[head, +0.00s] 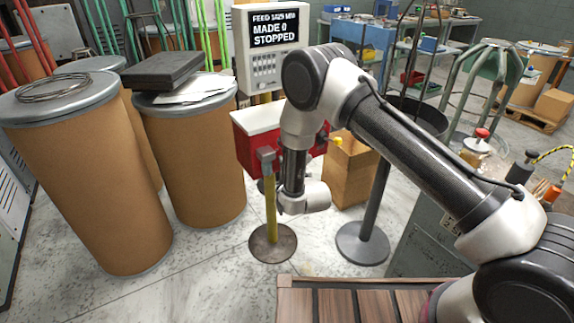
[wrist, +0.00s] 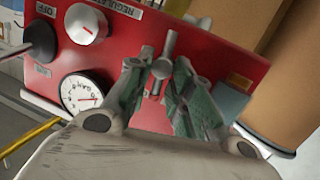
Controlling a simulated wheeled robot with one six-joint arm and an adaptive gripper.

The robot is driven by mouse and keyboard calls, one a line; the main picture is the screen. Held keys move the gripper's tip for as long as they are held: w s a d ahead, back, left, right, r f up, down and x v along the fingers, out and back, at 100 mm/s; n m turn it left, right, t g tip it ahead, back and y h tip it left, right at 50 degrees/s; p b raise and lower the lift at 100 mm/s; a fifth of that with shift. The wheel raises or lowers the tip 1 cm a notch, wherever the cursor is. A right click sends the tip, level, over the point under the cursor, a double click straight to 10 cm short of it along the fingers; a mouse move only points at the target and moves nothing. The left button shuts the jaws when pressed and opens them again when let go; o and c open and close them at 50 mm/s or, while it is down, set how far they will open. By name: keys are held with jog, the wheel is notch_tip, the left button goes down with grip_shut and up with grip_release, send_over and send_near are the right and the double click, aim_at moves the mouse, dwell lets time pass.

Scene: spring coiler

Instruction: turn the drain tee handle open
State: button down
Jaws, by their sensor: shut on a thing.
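The drain tee handle (wrist: 169,46) is a small grey metal crossbar with a round hub, on the face of a red panel (wrist: 215,50) in the wrist view. The bar stands nearly upright in that picture, tilted slightly. My gripper (wrist: 160,75) is shut on the tee handle, its green-padded fingers on either side of the hub. In the head view the red unit (head: 251,141) with a white top stands behind my arm. The tee handle and my fingertips cannot be made out there.
On the panel are a regulator knob (wrist: 86,24), a round gauge (wrist: 80,92) and a black OFF knob (wrist: 40,41). A yellow post (head: 270,210) stands close to my wrist. Brown drums (head: 85,175) stand left, a cardboard box (head: 352,170) right.

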jog(key=m+g, duration=0.1)
jog(key=m, duration=0.1)
jog(key=m+y, duration=0.1)
jog(key=m, duration=0.2)
jog(key=d+m+g+y, duration=0.1)
jog(key=m, duration=0.1)
jog(key=shift+w+f+m+g, duration=0.1)
jog(key=shift+w+m+g, duration=0.2)
jog(key=shift+w+m, duration=0.1)
dwell(0.4)
jog(key=c, duration=1.5)
grip_release()
jog(key=shift+c, duration=0.2)
jog(key=v, duration=1.2)
jog(key=shift+d+f, duration=0.15)
